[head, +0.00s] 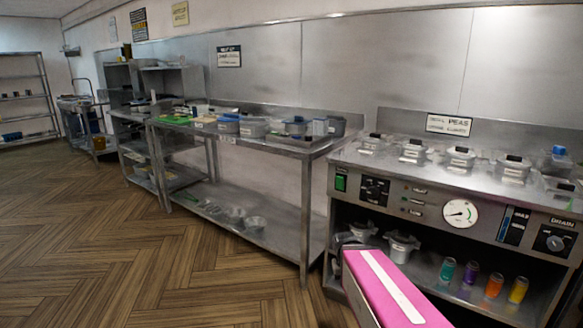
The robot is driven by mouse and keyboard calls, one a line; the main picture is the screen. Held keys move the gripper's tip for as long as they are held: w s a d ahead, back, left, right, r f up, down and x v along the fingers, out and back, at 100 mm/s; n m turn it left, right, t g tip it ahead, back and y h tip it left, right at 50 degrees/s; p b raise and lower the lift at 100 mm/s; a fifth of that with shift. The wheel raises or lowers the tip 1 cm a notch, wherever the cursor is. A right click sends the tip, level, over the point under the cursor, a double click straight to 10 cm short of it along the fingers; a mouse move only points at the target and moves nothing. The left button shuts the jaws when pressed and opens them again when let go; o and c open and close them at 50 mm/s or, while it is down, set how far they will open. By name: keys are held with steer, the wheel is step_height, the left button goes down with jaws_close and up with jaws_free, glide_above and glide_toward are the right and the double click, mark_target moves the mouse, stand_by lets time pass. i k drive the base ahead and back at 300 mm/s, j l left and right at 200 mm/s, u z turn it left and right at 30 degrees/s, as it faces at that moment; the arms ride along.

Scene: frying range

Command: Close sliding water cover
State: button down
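A stainless steel range unit (405,205) stands at the right. Its top carries several round lidded inserts with black handles, such as one lidded insert (460,158). Its front panel has a green switch (341,183), a white round gauge (460,214) and a knob marked DRAIN (555,240). I cannot make out which part, if any, is the sliding water cover, or whether it is open or shut.
A steel table (285,143) with containers stands left of the range. Metal pots (401,245) and coloured jars, including an orange jar (494,286), stand on the range's lower shelf. Farther left are a shelving unit (140,85) and a wall rack (25,100). The wooden floor (90,240) at left is clear.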

mark_target(563, 187)
steer(key=z, duration=0.4)
steer(key=l+z, duration=0.15)
steer(key=z, duration=0.3)
steer(key=k+l+z, duration=0.1)
steer(key=z, duration=0.3)
steer(key=l+z, duration=0.1)
steer(key=z, duration=0.35)
steer(key=i+j+z, duration=0.1)
steer(key=i+j, duration=0.05)
steer(key=i, duration=0.1)
